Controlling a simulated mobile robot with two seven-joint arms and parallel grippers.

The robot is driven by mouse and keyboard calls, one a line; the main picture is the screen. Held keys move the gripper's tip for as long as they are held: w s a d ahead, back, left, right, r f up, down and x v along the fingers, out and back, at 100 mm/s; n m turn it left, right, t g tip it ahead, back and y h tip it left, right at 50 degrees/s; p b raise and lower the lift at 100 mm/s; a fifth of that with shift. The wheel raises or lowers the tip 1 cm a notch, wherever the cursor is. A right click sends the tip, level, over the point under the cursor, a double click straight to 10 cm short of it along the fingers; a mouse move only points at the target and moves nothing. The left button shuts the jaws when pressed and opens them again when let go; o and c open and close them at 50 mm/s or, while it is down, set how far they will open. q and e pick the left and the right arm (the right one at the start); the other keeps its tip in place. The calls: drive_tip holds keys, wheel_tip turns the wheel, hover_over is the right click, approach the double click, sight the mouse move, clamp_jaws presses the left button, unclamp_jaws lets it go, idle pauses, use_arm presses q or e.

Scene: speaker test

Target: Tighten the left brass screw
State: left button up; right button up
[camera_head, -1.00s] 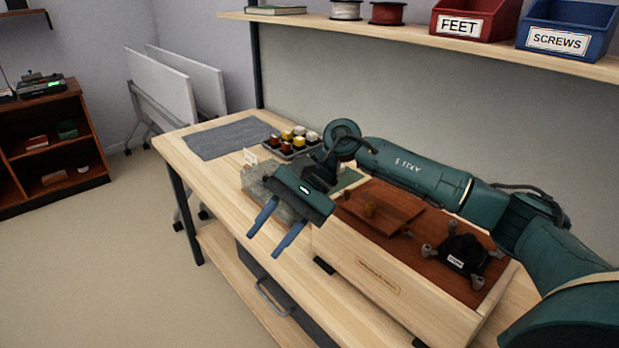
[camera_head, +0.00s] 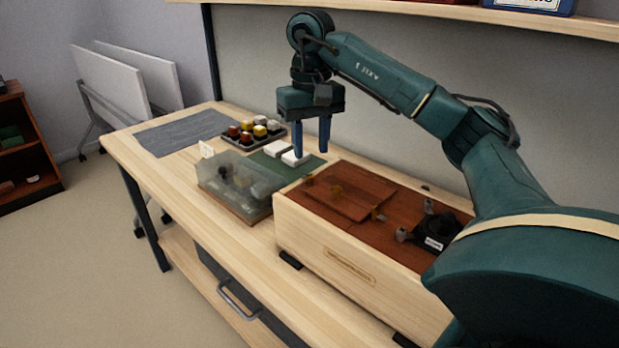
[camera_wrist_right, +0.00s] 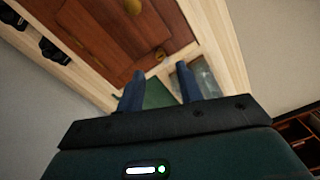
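The wooden speaker box (camera_head: 340,255) lies on the bench with a red-brown panel (camera_head: 350,205) on top. Small brass-coloured pieces show on it: one at the panel's left corner (camera_head: 309,180), one near the middle (camera_head: 337,190), one at the right (camera_head: 376,214). They are too small to tell screw from knob. In the right wrist view a round brass piece (camera_wrist_right: 133,6) and a smaller one (camera_wrist_right: 160,54) show. My right gripper (camera_head: 311,154) points down beyond the box's left end, fingers apart with nothing between them; it also shows in the right wrist view (camera_wrist_right: 160,88). My left gripper is out of view.
A clear case (camera_head: 235,185) stands left of the box. A green mat (camera_head: 265,166) with white blocks (camera_head: 295,158), a tray of coloured blocks (camera_head: 283,133) and a grey cloth (camera_head: 186,132) lie farther back. A black part (camera_head: 432,232) sits on the box's right side.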

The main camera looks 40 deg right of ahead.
sight(311, 175)
drive_tip(key=shift+f, duration=2.7)
drive_tip(key=shift+c, duration=0.5)
clamp_jaws()
